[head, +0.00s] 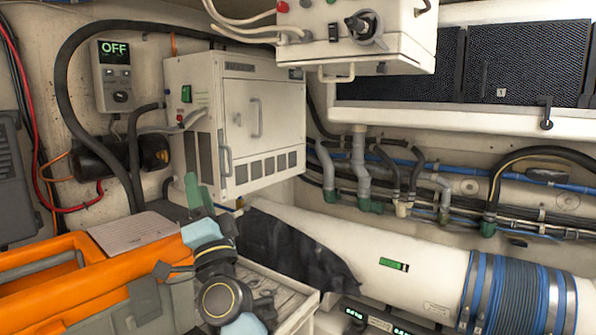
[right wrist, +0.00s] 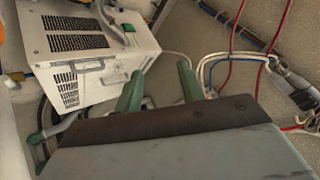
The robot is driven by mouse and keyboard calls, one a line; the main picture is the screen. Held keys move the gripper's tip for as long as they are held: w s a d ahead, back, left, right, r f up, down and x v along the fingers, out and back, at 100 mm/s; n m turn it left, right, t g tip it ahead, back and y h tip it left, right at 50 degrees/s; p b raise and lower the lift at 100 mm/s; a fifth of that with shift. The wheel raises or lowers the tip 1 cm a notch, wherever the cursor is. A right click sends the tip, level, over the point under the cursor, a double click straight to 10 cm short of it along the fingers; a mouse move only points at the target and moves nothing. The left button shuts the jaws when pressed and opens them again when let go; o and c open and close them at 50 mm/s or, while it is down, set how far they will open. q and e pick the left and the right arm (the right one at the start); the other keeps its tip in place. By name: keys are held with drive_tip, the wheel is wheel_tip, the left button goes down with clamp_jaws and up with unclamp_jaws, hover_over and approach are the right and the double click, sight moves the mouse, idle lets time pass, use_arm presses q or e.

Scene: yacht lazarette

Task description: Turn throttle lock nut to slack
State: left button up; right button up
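I cannot make out a throttle lock nut for certain in either view. A black knob (head: 362,25) sits on the front of a white control box (head: 385,40) at the top of the head view; I cannot tell whether it belongs to the throttle. My right gripper (head: 198,192) has green fingers and is in front of the lower left of a white cabinet (head: 240,120), well below the control box. In the right wrist view its two fingers (right wrist: 160,88) stand apart with nothing between them. My left gripper is not in view.
An orange case (head: 90,275) fills the lower left. A large white duct (head: 425,265) with a blue ribbed section lies at the lower right. A grey panel reading OFF (head: 114,75) hangs at the left. Pipes and cables run along the walls. Red and white cables (right wrist: 232,60) show in the right wrist view.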

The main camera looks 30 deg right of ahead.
drive_tip(key=s+d+r+m+g+h, duration=0.3)
drive_tip(key=r+m+g+h, duration=0.2)
drive_tip(key=r+m+h, duration=0.6)
drive_tip(key=s+d+r+m+g+h, duration=0.25)
drive_tip(key=r+m+g+h, duration=0.35)
drive_tip(key=r+m+h, duration=0.6)
drive_tip(key=m+g+y, duration=0.4)
drive_tip(key=m+y, duration=0.1)
drive_tip(key=m, duration=0.4)
approach(303, 3)
drive_tip(key=p+x, duration=0.4)
drive_tip(key=x, duration=0.4)
drive_tip(key=shift+a, duration=0.1)
clamp_jaws()
